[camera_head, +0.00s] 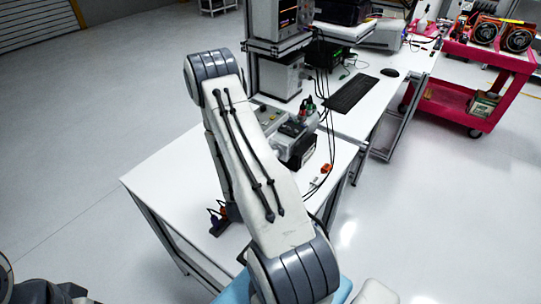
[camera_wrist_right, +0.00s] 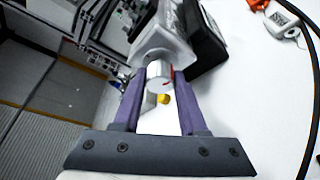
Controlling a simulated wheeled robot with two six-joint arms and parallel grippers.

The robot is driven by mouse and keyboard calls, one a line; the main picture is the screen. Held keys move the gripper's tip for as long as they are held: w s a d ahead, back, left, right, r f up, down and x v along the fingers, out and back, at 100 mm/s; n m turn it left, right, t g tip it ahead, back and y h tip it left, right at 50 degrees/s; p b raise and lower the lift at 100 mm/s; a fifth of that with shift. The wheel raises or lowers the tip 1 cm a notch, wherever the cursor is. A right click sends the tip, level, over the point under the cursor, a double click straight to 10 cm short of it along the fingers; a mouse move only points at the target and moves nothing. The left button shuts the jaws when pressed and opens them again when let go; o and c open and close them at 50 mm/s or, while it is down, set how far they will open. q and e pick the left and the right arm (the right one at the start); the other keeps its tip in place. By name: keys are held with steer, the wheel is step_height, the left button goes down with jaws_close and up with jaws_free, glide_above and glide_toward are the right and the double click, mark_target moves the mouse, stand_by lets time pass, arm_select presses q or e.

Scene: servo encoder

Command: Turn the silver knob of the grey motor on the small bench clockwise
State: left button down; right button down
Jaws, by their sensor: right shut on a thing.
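In the right wrist view the silver knob (camera_wrist_right: 159,76) with a red mark sits on the end of the grey motor (camera_wrist_right: 163,40). My right gripper (camera_wrist_right: 160,82) has its two purple fingers on either side of the knob and is shut on it. In the head view my own arm crosses the middle of the picture and hides the right gripper. A grey and black device, which looks like the motor (camera_head: 291,143), shows just right of that arm on the white bench (camera_head: 160,178). My left gripper is not in view.
A black box (camera_wrist_right: 204,35) stands beside the motor. Orange connectors (camera_head: 326,168) and black cables lie on the bench to the right. A keyboard (camera_head: 352,94) lies on the table behind. A red cart (camera_head: 460,85) stands at the back right. The bench's left part is clear.

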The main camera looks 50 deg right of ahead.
steer(key=shift+f+m+t+h+b, duration=0.1)
steer(key=shift+m+t+h+b, duration=0.25)
steer(key=shift+m, duration=0.6)
steer(key=shift+f+m+t+h+b, duration=0.1)
steer(key=shift+m+t+h+b, duration=0.25)
steer(key=shift+m, duration=0.6)
steer(key=shift+s, duration=0.1)
steer(key=shift+c, duration=2.2)
jaws_free()
steer(key=shift+r, duration=0.1)
steer(key=shift+s+a+r+p, duration=0.1)
steer(key=shift+a+p, duration=0.2)
steer(key=shift+p, duration=0.1)
steer(key=p+v, duration=0.5)
steer(key=v, duration=0.4)
steer(key=shift+s+a+p, duration=0.25)
steer(key=shift+a+p, duration=0.05)
steer(key=shift+a, duration=0.05)
